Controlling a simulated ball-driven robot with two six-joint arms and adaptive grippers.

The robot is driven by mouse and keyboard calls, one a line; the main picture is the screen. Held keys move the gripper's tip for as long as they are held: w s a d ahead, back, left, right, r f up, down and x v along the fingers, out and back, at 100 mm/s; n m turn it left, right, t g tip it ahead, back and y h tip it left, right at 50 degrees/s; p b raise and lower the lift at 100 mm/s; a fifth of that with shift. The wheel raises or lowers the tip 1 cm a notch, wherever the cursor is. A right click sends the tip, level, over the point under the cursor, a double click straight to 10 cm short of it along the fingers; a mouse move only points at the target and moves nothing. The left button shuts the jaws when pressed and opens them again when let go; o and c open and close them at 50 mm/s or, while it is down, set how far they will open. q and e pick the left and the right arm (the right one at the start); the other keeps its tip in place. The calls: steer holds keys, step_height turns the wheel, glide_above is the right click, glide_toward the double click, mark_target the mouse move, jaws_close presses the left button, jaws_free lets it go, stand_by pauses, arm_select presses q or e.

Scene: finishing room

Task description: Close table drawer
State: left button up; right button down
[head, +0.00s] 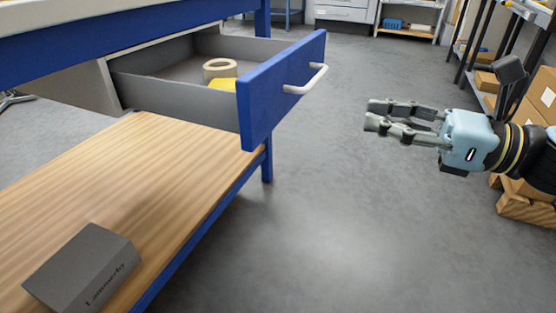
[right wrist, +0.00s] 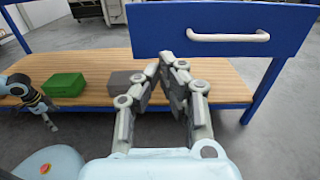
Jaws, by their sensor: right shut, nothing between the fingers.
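The table drawer (head: 258,100) is pulled out from under the blue-framed table, so its grey inside shows. Its blue front carries a pale bar handle (head: 306,79). In the right wrist view the drawer front (right wrist: 155,35) is at the top, with its handle (right wrist: 228,37) right of the fingertips. My right gripper (head: 372,114) is shut and empty, in the air to the right of the drawer front and apart from it. Its fingers also show in the right wrist view (right wrist: 166,60). My left gripper shows partly at the left of the right wrist view (right wrist: 10,88); its fingers are unclear.
A tape roll (head: 220,69) and a yellow item (head: 222,84) lie in the drawer. The wooden lower shelf (head: 160,160) holds a grey box (head: 85,268) and a green box (right wrist: 64,85). Cartons and racks (head: 540,95) stand at the right. The floor between is clear.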

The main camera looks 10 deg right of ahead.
mark_target(272, 104)
arm_select(q)
steer(key=w+r+b, duration=0.1)
steer(key=d+r+b, duration=0.1)
steer(key=r, duration=0.1)
steer(key=shift+w+d, duration=0.15)
steer(key=shift+w, duration=0.2)
arm_select(e)
steer(key=x, duration=0.4)
steer(key=f+x, duration=0.1)
steer(key=x, duration=0.9)
steer(key=shift+w+d+f, duration=0.15)
steer(key=shift+w, duration=0.1)
steer(key=shift+w, duration=0.1)
